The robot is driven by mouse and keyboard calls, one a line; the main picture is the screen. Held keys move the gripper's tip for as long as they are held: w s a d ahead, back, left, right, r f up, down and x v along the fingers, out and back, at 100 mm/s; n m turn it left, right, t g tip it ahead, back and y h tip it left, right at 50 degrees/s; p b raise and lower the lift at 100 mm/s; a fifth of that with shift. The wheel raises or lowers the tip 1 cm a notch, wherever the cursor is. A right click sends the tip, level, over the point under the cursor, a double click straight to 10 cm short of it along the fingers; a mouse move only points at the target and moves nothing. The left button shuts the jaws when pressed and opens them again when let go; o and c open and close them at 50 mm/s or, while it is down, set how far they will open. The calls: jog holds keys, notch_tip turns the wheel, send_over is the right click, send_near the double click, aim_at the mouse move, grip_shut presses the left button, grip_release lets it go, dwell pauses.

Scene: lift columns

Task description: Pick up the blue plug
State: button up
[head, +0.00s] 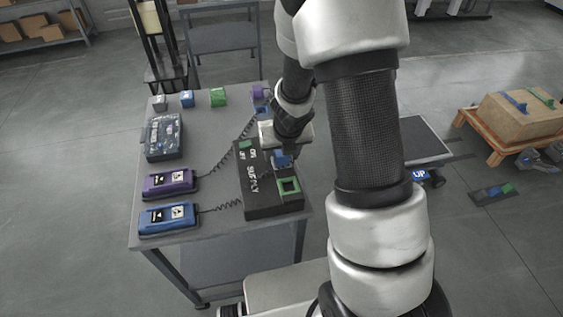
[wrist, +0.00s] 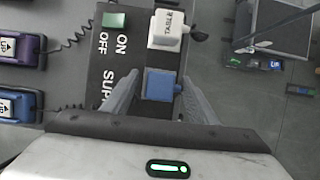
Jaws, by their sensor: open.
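The blue plug (wrist: 159,86) sits on the black supply box (wrist: 92,88) in the wrist view, just beside a white plug labelled TABLE (wrist: 168,28). My gripper (wrist: 161,80) is open, with one finger on each side of the blue plug; I cannot tell whether either finger touches it. In the head view the blue plug (head: 283,161) shows just below my gripper (head: 284,150), which is partly hidden by my arm. The supply box (head: 258,208) stands at the right side of the grey table (head: 213,124).
A purple handset (head: 169,184) and a blue handset (head: 170,217) lie left of the supply box, with coiled cords. A dark device (head: 164,137) and several small coloured blocks, one green (head: 218,97), are farther back. A green-framed socket (head: 289,186) is on the box's near end.

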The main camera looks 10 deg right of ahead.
jog(key=c, duration=1.1)
